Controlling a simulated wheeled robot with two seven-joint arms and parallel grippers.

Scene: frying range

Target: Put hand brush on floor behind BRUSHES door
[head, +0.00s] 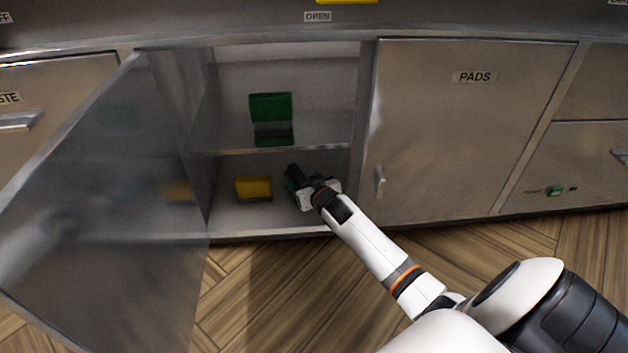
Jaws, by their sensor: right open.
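A cabinet compartment stands open, its door (110,215) swung out to the left; no label is readable on that door. My right gripper (293,176) is inside the lower compartment, above its floor (285,218), and is open. A small dark green thing (290,186) shows right beside its fingers, mostly hidden by the gripper; it may be the hand brush, but I cannot tell whether it touches the fingers or rests on the floor. My left gripper is not in view.
A green block-like item (271,107) stands on the shelf (320,133) above. A yellow item (253,187) sits on the compartment floor left of my gripper. The PADS door (465,130) to the right is shut. The open door bounds the left side.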

